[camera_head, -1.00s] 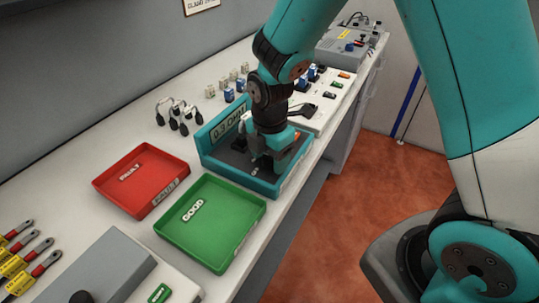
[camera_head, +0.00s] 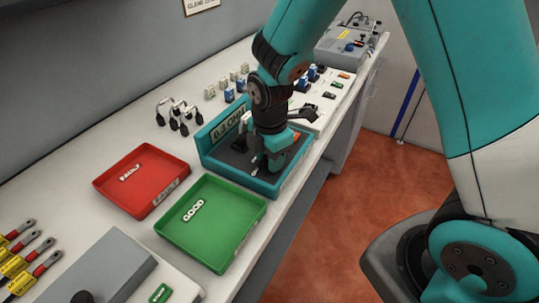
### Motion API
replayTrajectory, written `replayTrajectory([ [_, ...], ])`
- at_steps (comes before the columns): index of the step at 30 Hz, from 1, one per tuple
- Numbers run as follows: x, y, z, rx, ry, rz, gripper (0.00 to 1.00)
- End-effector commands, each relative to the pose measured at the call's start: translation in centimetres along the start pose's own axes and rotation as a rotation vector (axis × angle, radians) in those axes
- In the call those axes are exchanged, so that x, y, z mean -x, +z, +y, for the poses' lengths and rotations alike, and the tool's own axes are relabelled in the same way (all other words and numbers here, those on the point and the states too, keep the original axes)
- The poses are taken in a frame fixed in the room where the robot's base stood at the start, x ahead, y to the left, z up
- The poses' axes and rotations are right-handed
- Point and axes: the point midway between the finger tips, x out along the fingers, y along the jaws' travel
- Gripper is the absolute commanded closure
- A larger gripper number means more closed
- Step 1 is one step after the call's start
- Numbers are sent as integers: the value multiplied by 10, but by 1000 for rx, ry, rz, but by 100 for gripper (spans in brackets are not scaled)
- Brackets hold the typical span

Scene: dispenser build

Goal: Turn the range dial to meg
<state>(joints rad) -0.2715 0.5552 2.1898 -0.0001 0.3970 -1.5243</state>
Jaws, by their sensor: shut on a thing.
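The teal tester (camera_head: 208,157) sits on the bench, with an upright back panel that reads about "0.3 OHM" (camera_head: 230,124) and a dark face. My gripper (camera_head: 266,166) reaches down onto that face and is shut on a small part there, which I take to be the range dial. The dial itself and its markings are hidden by my gripper and wrist, so I cannot tell its setting.
A green GOOD tray (camera_head: 222,254) and a red FAULT tray (camera_head: 111,194) stand in front and left of the tester. Several black-plugged leads (camera_head: 174,114) lie behind it. A white panel (camera_head: 328,99) with switches stands to the right. The bench's front edge is close.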

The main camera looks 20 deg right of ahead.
Motion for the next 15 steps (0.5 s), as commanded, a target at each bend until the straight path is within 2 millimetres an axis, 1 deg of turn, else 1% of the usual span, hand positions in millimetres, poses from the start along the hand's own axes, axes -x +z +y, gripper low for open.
replayTrajectory([
  [15,1,0,0,-470,1,0,86],
])
